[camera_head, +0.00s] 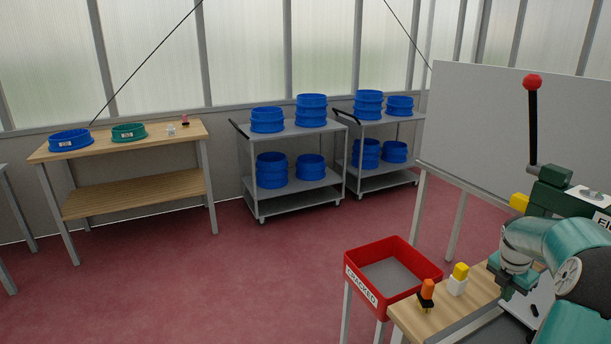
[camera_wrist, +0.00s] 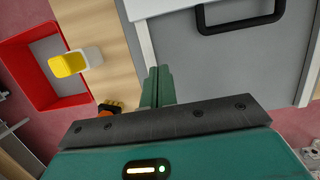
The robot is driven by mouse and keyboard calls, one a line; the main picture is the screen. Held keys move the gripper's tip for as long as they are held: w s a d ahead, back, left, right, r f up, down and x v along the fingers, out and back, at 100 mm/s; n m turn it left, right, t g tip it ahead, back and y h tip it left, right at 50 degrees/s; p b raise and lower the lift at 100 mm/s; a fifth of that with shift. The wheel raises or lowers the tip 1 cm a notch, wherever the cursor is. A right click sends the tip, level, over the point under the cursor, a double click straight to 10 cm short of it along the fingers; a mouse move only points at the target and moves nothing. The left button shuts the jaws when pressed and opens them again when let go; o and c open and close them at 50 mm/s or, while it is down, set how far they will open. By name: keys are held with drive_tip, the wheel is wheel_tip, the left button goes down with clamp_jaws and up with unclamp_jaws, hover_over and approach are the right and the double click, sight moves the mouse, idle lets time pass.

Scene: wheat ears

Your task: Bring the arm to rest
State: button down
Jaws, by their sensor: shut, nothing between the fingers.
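My arm shows at the right edge of the head view, bent with its green-grey links over the wooden bench. My gripper (camera_head: 506,293) points down above the right part of the bench, to the right of a white and yellow item. In the wrist view the two green fingers of my gripper (camera_wrist: 159,72) lie together with nothing between them. They are over a strip between the wooden top and a grey panel with a black handle. I cannot tell how far the fingertips are above the surface.
The wooden bench (camera_head: 414,319) holds an orange and black item (camera_head: 427,293) and the white and yellow item (camera_head: 458,280). A red bin (camera_head: 362,287) stands to its left. A green machine (camera_head: 560,195) with a red-knobbed lever (camera_head: 532,84) rises beside my arm. The red floor is clear.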

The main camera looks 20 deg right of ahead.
drive_tip(key=w+a+r+m+t, duration=0.15)
drive_tip(key=a+r+m, duration=0.4)
drive_tip(key=a, duration=0.85)
drive_tip(key=w+a+r+m, duration=0.25)
drive_tip(key=a+r, duration=0.55)
drive_tip(key=a, duration=0.7)
drive_tip(key=s+a+m+t+y, duration=0.1)
drive_tip(key=s+a+m+t, duration=0.1)
drive_tip(key=s+a+m, duration=0.4)
drive_tip(key=s+a+r+m+t+y, duration=0.1)
drive_tip(key=s+a+m, duration=0.4)
drive_tip(key=s+a, duration=0.4)
drive_tip(key=a, duration=0.7)
drive_tip(key=shift+a+r+m+t+y, duration=0.2)
drive_tip(key=shift+a+m+t+y, duration=0.15)
drive_tip(key=shift+a+m+y, duration=0.05)
drive_tip(key=shift+s+d, duration=0.15)
